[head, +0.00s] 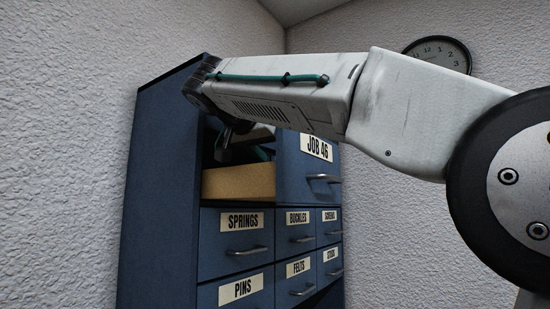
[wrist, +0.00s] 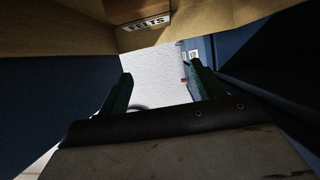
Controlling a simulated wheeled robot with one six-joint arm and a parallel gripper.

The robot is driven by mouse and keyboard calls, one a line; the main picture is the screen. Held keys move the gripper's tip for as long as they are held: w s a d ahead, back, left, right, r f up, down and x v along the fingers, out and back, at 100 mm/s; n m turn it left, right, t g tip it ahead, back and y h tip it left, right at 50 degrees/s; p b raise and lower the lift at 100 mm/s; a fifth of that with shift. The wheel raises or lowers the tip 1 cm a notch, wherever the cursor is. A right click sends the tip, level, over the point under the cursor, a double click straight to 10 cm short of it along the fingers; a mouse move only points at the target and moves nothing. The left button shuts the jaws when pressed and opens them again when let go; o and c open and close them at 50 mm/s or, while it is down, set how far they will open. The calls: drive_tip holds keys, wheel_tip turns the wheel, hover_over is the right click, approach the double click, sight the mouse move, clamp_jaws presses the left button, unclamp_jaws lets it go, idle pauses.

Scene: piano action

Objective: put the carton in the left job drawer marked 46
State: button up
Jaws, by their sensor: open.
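The drawer marked JOB 46 (head: 294,180) is pulled out at the top of the blue cabinet, its tan wooden side (head: 238,183) showing in the head view. My gripper reaches to this drawer under my arm; the head view shows it only in part, in shadow. In the wrist view my gripper (wrist: 164,85) is open, its two green fingers apart with nothing between them. Tan surfaces fill the top of that view, with a FELTS label (wrist: 147,22) among them. I cannot tell whether this label is on the carton; the carton is not clearly seen in the head view.
Below are shut drawers with handles, marked SPRINGS (head: 243,221), BUCKLES (head: 297,217), PINS (head: 240,290) and FELTS (head: 298,267). The cabinet's blue side (head: 160,190) stands at left. A clock (head: 440,52) hangs on the white wall behind my arm.

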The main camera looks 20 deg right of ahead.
drive_tip(key=v, duration=1.1)
drive_tip(key=shift+a, duration=0.3)
drive_tip(key=shift+s+r, duration=0.1)
drive_tip(key=shift+s, duration=0.1)
idle(0.3)
drive_tip(key=shift+c, duration=0.4)
